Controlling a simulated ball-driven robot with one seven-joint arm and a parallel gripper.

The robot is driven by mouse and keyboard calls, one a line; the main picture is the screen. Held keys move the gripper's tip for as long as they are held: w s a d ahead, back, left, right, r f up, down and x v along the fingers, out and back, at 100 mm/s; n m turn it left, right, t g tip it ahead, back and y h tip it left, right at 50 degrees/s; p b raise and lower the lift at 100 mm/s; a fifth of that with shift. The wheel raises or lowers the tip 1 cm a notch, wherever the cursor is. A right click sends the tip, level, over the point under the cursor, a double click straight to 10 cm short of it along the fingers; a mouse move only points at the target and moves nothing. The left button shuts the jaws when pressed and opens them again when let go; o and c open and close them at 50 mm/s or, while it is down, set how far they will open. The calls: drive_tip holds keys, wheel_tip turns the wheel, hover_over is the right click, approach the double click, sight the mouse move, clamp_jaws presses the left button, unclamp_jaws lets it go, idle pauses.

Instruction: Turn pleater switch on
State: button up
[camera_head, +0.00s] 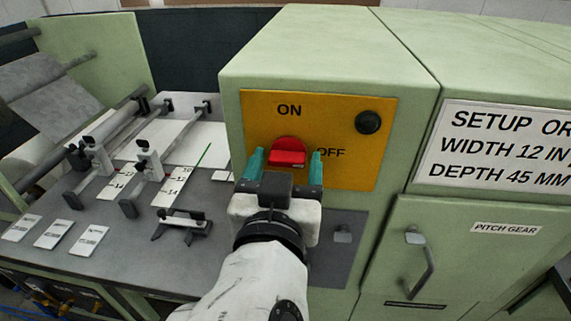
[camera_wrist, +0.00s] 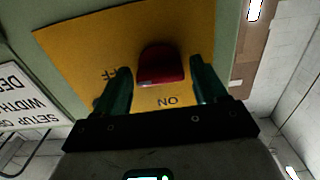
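The red pleater switch (camera_head: 287,148) sits on a yellow panel (camera_head: 355,175) on the front of the green machine. "ON" is printed above the switch and "OFF" to its right; I cannot tell clearly which label it points to. My gripper (camera_head: 285,164) is open in front of the panel, with one teal finger on each side of the switch. The wrist view, turned upside down, shows the red switch (camera_wrist: 161,63) between the spread fingers of my gripper (camera_wrist: 163,82), with gaps on both sides. My gripper hides the panel's lower part in the head view.
A black round knob (camera_head: 368,122) is at the panel's upper right. A cabinet door with a handle (camera_head: 421,270) is at the right. A grey table (camera_head: 60,205) with clamps and white cards lies to the left.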

drive_tip(key=c, duration=0.8)
drive_tip(key=shift+n, duration=0.4)
drive_tip(key=n+p, duration=0.3)
drive_tip(key=shift+r+n, duration=0.1)
drive_tip(key=shift+n, duration=0.3)
drive_tip(key=n+p, duration=0.3)
drive_tip(key=n, duration=0.1)
drive_tip(key=n+p, duration=0.3)
drive_tip(key=n, duration=0.2)
drive_tip(key=n+p, duration=0.3)
drive_tip(key=n, duration=0.1)
drive_tip(key=shift+n, duration=0.3)
drive_tip(key=shift+f, duration=0.2)
